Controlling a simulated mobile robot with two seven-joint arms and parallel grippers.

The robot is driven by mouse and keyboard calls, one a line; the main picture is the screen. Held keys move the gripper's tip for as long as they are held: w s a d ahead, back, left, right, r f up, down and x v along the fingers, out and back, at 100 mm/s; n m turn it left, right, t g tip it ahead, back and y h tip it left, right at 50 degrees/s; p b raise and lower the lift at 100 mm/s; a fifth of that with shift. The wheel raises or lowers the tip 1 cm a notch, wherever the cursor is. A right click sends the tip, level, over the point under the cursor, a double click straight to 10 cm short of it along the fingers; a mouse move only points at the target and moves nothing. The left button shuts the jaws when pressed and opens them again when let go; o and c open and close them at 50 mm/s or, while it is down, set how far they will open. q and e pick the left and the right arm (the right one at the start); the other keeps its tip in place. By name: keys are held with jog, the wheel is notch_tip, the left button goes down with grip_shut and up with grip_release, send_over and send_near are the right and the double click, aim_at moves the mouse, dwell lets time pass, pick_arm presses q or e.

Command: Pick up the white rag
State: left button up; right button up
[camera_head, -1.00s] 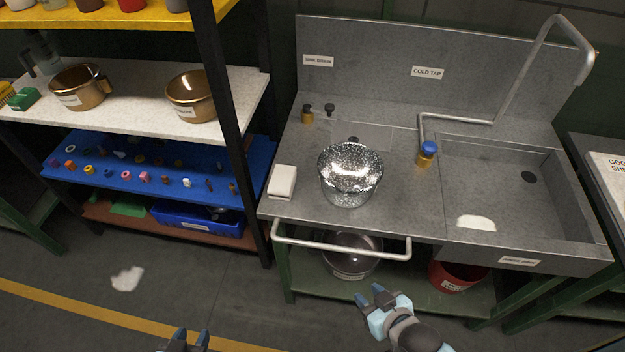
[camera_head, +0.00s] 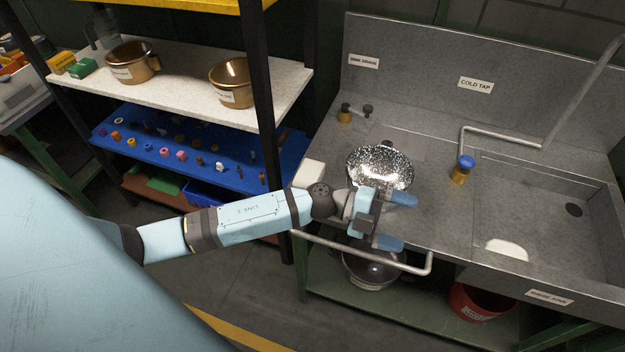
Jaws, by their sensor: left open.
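I cannot tell for sure which white thing is the rag. A white folded-looking piece (camera_head: 309,173) lies on the counter's left end, partly hidden by my left arm. A flat white piece with a rounded edge (camera_head: 507,249) lies in the sink basin. The crumpled white piece seen earlier on the floor is out of sight now, where my arm covers the view. My left gripper (camera_head: 395,221) is open and empty, fingers pointing right, in front of the speckled pot in the picture and to the right of the folded piece. My right gripper is not in view.
A shiny speckled pot (camera_head: 380,168) stands on the metal counter (camera_head: 425,215). A rail (camera_head: 372,257) runs along its front, with a grey pot (camera_head: 370,268) and red bucket (camera_head: 481,301) below. A shelf rack (camera_head: 262,100) with brass pots stands left. A blue-handled tap (camera_head: 463,167) rises beside the basin.

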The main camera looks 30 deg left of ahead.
pick_arm(q)
jog(key=w+a+f+m+g+y, duration=0.3)
jog(key=a+m+g+y, duration=0.1)
jog(key=a+m+y, duration=0.1)
notch_tip(320, 180, up, 2)
jog(key=y+b, duration=0.2)
jog(key=y, duration=1.1)
send_over(311, 169)
jog(key=f, duration=0.3)
jog(key=f+p, duration=0.1)
jog(key=f, duration=0.3)
jog(key=shift+w+a+f, duration=0.2)
jog(key=shift+f, duration=0.05)
jog(key=f, duration=0.1)
jog(key=f+p, duration=0.1)
jog(key=f, duration=0.2)
jog(key=shift+s+d+f+p, duration=0.15)
jog(key=shift+s+f+p, duration=0.15)
jog(key=shift+f, duration=0.1)
jog(key=shift+w+f, duration=0.1)
jog(key=shift+f, duration=0.2)
jog(key=c, duration=1)
jog(key=shift+r, duration=0.1)
